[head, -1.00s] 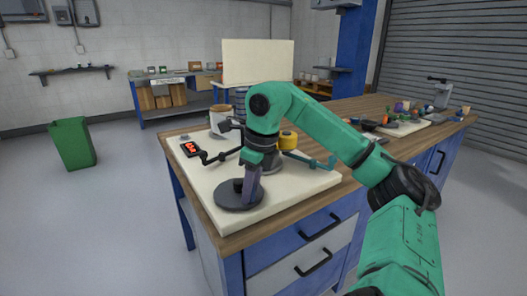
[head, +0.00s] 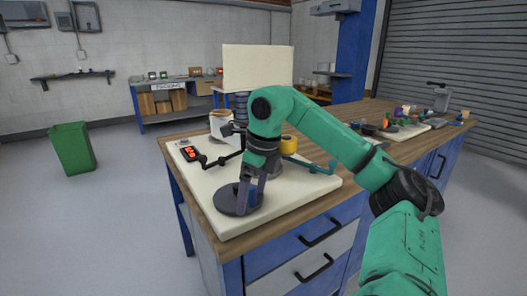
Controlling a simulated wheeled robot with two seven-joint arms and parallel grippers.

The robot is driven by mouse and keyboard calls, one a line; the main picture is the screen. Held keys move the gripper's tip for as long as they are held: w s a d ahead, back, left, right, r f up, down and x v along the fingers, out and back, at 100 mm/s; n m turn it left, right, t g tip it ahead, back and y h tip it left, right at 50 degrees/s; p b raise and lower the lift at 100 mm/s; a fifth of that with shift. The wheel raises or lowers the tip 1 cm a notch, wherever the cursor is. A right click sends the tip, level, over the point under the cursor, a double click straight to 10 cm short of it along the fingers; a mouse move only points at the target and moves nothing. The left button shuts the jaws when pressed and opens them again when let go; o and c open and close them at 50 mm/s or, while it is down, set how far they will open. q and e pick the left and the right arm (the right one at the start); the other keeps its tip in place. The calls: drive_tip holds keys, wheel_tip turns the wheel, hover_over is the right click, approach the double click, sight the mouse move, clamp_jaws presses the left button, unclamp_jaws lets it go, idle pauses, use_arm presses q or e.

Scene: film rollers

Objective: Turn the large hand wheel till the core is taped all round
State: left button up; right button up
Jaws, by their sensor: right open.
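A dark round hand wheel (head: 226,200) lies flat at the front of the pale board (head: 290,200) on the workbench. My right gripper (head: 250,202) points down over the right part of the wheel. Its fingers are apart, with a small dark blue piece, perhaps the wheel's knob, between them; I cannot tell whether they touch it. A yellow roll (head: 290,143) stands behind my arm, partly hidden. A white cylinder with a brown top (head: 221,124) stands at the back left of the board. My wrist hides the middle of the device, and I cannot make out the core. My left gripper is out of view.
A teal rod (head: 310,166) sticks out right. Small items crowd the bench's far right. The wooden top (head: 372,160) between is mostly clear.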

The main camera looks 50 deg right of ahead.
wheel_tip(320, 180, up, 7)
drive_tip(key=p, duration=0.6)
drive_tip(key=shift+p, duration=0.35)
idle(0.3)
